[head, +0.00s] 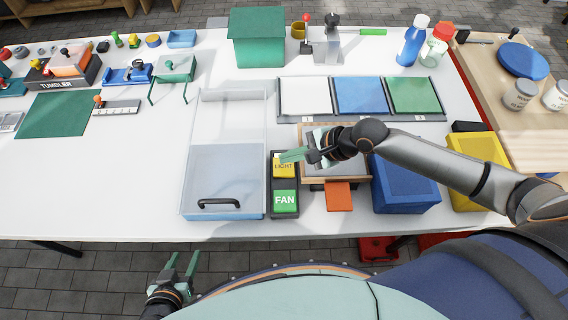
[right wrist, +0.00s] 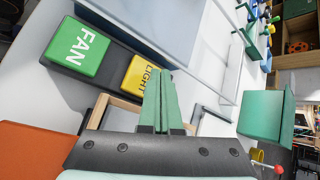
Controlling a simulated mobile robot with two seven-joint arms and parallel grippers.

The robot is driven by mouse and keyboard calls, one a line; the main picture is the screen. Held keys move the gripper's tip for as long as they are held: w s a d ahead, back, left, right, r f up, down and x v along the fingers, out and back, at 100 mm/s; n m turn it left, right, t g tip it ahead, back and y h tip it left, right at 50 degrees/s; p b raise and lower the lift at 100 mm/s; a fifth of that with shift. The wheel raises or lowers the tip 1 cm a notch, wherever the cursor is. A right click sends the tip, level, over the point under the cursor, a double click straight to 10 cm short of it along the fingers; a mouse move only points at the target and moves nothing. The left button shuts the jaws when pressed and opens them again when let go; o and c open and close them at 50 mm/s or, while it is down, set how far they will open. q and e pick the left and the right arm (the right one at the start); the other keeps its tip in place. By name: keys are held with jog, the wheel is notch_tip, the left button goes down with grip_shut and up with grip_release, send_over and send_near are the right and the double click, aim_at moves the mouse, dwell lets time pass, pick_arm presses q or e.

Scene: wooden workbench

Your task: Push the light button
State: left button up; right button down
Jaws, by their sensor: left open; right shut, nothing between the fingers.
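The yellow LIGHT button (head: 283,170) sits on a dark switch box near the middle front of the bench, just behind the green FAN button (head: 285,200). My right gripper (head: 284,156) is shut with nothing in it. Its green fingertips are over the far part of the LIGHT button in the head view and hide some of it. In the right wrist view the shut fingers cover one edge of the LIGHT button (right wrist: 138,80). I cannot tell whether they touch it. My left gripper (head: 182,264) is open and empty, below the bench's front edge.
A clear lidded tray (head: 187,195) stands just left of the switch box. A wooden-framed box with an orange flap (head: 339,197) and a blue bin (head: 408,190) stand to the right, under my right arm.

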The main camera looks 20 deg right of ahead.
aim_at(289, 166)
jog(key=shift+r+p, duration=1.55)
jog(key=shift+p, duration=0.15)
notch_tip(289, 166, up, 3)
jog(key=shift+f, duration=0.15)
